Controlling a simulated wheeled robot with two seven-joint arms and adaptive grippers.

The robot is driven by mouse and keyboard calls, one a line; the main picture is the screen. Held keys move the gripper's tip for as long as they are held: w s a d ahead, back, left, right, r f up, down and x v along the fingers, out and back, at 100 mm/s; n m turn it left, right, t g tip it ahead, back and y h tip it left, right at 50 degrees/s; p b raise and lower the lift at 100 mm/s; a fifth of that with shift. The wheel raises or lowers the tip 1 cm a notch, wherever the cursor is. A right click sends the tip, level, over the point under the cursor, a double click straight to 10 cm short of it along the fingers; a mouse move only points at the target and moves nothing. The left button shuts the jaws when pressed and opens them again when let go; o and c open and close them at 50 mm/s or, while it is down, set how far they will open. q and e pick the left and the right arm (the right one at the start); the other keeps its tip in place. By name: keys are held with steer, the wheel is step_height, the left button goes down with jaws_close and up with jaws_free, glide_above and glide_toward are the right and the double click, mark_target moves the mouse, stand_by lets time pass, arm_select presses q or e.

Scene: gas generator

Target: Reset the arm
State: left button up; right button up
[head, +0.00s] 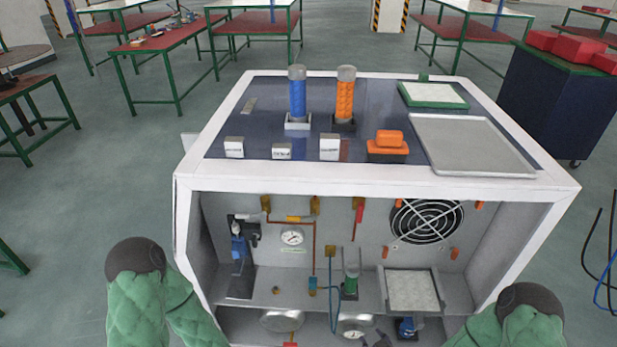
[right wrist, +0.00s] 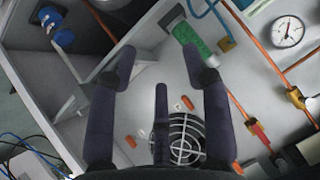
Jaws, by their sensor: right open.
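The gas generator (head: 375,182) is a white-framed cabinet with a dark top and an open front, in the middle of the head view. My two green padded arms show at its bottom left and bottom right. My right gripper (right wrist: 160,65) shows in the right wrist view with its dark fingers spread and nothing between them. It faces the generator's inside, with a green cylinder (right wrist: 188,38) beyond the fingertips and the round fan grille (right wrist: 182,140) behind the fingers. I cannot tell its distance from them. My left gripper is not in view.
Blue (head: 297,95) and orange (head: 345,97) cylinders stand on the generator's top, beside a grey tray (head: 470,145). Inside are a gauge (head: 292,237), copper pipes and a white-topped box (head: 412,290). A dark cabinet (head: 556,95) stands at right. Green-framed tables stand behind; grey floor lies between.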

steer(key=s+a+f+m+g+y+p, duration=0.1)
steer(key=s+a+g+p, duration=0.1)
steer(key=s+a+g, duration=0.7)
steer(key=s+g, duration=0.1)
steer(key=s, duration=0.3)
steer(key=shift+s+a+f+y, duration=0.2)
steer(key=shift+a+f+y, duration=0.2)
